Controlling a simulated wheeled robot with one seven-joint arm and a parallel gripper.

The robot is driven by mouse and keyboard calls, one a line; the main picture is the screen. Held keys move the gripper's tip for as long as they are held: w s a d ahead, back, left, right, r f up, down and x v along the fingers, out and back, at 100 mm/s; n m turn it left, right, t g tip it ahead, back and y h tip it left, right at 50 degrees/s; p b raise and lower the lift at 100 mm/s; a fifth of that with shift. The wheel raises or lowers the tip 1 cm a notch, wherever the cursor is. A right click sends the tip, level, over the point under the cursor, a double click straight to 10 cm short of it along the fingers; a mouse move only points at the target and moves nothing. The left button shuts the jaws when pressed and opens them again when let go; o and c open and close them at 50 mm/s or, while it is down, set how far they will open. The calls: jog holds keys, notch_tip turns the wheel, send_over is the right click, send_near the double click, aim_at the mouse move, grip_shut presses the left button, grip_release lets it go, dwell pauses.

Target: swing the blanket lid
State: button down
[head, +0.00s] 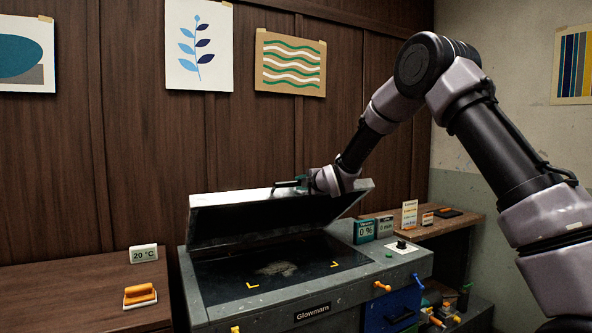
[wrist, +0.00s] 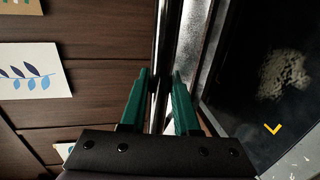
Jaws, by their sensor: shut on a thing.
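The blanket lid (head: 270,212) is a grey hinged frame, raised at an angle over the machine. Below it lies the dark glass bed (head: 225,287), with yellow corner marks and a pale smudged patch (head: 276,269). The fingertips are small and partly hidden in the head view.
A side table at left holds a 20 °C display (head: 143,253) and an orange-handled block (head: 139,295). The air in front of the lid is clear.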

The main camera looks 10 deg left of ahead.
jog(key=shift+w+a+r, duration=0.3)
jog(key=shift+w+r, duration=0.15)
jog(key=shift+r, duration=0.3)
jog(key=shift+w+a+r, duration=0.35)
jog(key=shift+w+r, duration=0.15)
jog(key=shift+r, duration=0.2)
jog(key=shift+w+a+r, duration=0.3)
jog(key=shift+w+r, duration=0.15)
jog(key=shift+r, duration=0.3)
jog(key=w+a+r, duration=0.5)
jog(key=w+r, duration=0.2)
jog(key=shift+w+r, duration=0.15)
jog(key=shift+r, duration=0.05)
jog(key=c, duration=0.6)
grip_release()
jog(key=shift+a+r, duration=0.1)
jog(key=shift+r, duration=0.05)
jog(key=shift+o, duration=0.2)
